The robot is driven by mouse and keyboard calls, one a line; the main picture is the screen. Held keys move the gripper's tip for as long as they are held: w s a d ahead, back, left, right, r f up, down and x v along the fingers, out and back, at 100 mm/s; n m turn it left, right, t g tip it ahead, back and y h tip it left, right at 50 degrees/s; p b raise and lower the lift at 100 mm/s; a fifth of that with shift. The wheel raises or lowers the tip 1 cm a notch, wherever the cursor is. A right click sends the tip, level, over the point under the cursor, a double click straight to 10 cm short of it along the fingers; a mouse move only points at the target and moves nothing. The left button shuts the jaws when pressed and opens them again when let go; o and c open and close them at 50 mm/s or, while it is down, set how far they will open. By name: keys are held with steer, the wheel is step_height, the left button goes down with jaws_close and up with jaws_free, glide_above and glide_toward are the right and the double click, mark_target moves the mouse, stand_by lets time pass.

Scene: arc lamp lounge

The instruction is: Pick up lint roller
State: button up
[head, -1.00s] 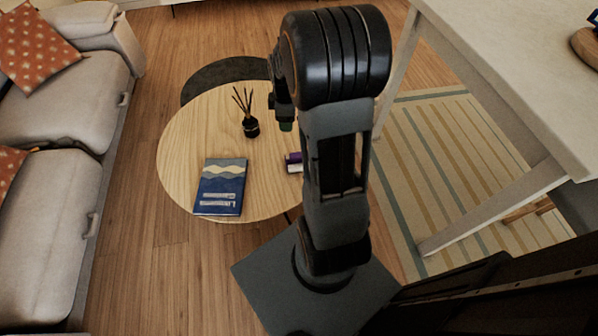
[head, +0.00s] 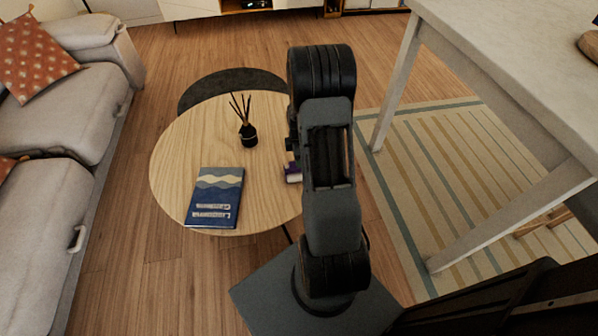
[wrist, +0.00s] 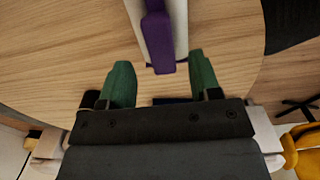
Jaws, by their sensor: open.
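The lint roller, purple and white, lies on the round wooden table (head: 262,200) near its right edge. In the head view only a small part of the lint roller (head: 293,173) shows beside my arm. In the wrist view the lint roller (wrist: 157,38) is at the top centre, its purple end pointing toward my gripper. My gripper (wrist: 162,80) is open, its green fingertips on either side of the purple end, with gaps on both sides. Its height above the table is hard to tell. My arm hides the gripper in the head view.
A grey sofa (head: 60,110) is at left. A tall white table (head: 500,60) stands at right over a striped rug (head: 430,150).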

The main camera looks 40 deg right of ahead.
step_height(320, 180, down, 5)
steer(key=shift+a+f+b, duration=0.1)
steer(key=shift+a+b, duration=0.05)
steer(key=shift+b, duration=0.7)
steer(key=shift+c, duration=0.3)
steer(key=c, duration=1)
steer(key=shift+w, duration=0.1)
step_height(320, 180, up, 4)
steer(key=shift+p, duration=0.85)
steer(key=s+a+r+p, duration=0.3)
steer(key=s+r, duration=0.6)
steer(key=s, duration=0.4)
steer(key=shift+s+a, duration=0.3)
steer(key=shift+a, duration=0.15)
